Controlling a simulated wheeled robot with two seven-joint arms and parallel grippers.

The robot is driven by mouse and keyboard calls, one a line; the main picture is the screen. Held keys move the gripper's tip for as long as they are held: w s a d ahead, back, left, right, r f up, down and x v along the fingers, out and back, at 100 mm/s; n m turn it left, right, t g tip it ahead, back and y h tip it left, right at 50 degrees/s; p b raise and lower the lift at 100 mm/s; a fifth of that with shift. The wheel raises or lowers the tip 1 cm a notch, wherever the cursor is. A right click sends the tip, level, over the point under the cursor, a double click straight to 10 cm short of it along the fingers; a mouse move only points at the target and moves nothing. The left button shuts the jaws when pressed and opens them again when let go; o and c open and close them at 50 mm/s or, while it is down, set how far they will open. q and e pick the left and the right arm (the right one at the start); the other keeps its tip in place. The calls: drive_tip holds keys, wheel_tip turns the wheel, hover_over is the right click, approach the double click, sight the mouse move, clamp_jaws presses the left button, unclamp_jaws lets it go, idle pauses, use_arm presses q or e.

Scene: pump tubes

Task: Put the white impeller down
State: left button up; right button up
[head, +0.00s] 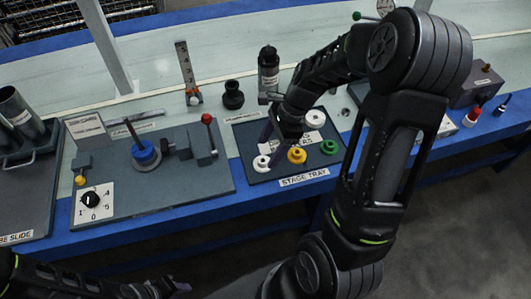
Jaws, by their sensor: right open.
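A white impeller (262,162) lies at the left front of the dark stage tray (245,131). My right gripper (267,149) is open, pointing down over the left part of the tray. Its fingertips are just above or beside this white impeller; I cannot tell whether they touch it. Another white ring-like part (315,118) is at the tray's back right. A yellow impeller (297,155) and a green one (329,147) lie in the front row. My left gripper (176,287) is low at the bottom edge, away from the table; its jaws are unclear.
Left of the tray, a grey board carries a blue part (145,152) around an upright post, a red-knobbed lever (207,119) and a dial (91,199). A dark bottle (268,68) and a small black part (233,95) stand behind.

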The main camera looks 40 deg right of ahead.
drive_tip(key=p+v, duration=0.1)
drive_tip(key=v, duration=0.7)
drive_tip(key=shift+s, duration=0.15)
idle(0.6)
